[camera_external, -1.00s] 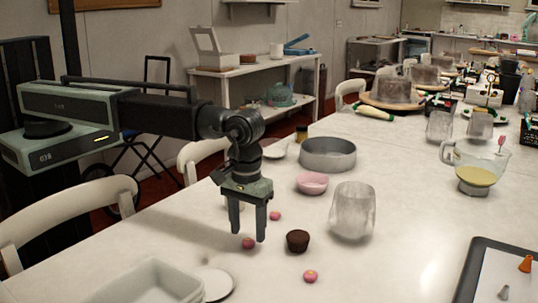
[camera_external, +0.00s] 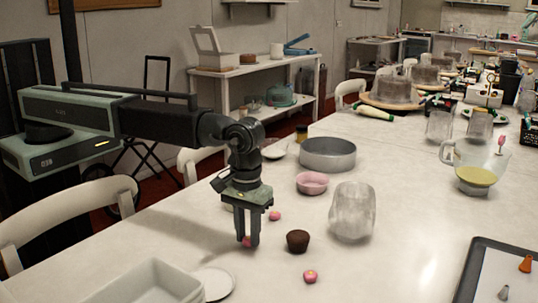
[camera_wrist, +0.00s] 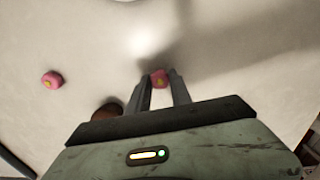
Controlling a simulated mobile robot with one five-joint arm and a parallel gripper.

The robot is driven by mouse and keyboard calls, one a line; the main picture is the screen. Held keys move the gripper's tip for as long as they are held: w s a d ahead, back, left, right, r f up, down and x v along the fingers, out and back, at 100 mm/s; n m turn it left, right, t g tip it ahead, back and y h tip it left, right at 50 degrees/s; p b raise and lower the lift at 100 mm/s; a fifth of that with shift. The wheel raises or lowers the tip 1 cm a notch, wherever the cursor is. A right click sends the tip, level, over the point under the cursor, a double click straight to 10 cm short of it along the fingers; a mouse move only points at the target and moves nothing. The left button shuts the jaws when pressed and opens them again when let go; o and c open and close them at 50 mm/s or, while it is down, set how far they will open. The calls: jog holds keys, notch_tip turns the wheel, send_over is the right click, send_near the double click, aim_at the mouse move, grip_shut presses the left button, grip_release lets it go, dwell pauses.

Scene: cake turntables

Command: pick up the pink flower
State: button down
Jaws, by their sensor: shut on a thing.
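The fingers hide part of the flower in the external view. A second pink flower (camera_external: 274,215) lies on the table behind and right of my gripper. A third pink flower (camera_external: 310,276) lies in front and to the right; a loose pink flower also shows at the left in the wrist view (camera_wrist: 52,80).
A brown cupcake (camera_external: 298,241) stands close to the right of my gripper. A glass jar (camera_external: 352,212), a pink bowl (camera_external: 312,183) and a grey cake tin (camera_external: 328,154) stand beyond. A white tub (camera_external: 150,282) and a white disc (camera_external: 216,283) lie at the front.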

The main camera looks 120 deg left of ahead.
notch_tip(320, 180, up, 4)
jog(key=p, duration=0.3)
jog(key=s, duration=0.5)
jog(key=s+d, duration=0.1)
jog(key=s, duration=0.4)
jog(key=s+d, duration=0.1)
jog(key=s, duration=0.5)
jog(key=shift+d+r+p, duration=0.25)
jog(key=shift+p, duration=0.15)
jog(key=shift+w+f, duration=0.1)
jog(key=shift+f, duration=0.15)
jog(key=shift+r, duration=0.25)
jog(key=b, duration=0.1)
send_near(248, 237)
jog(key=f, duration=0.2)
jog(key=s+f, duration=0.1)
jog(key=f, duration=0.2)
jog(key=shift+s+d+f, duration=0.2)
jog(key=shift+f, duration=0.05)
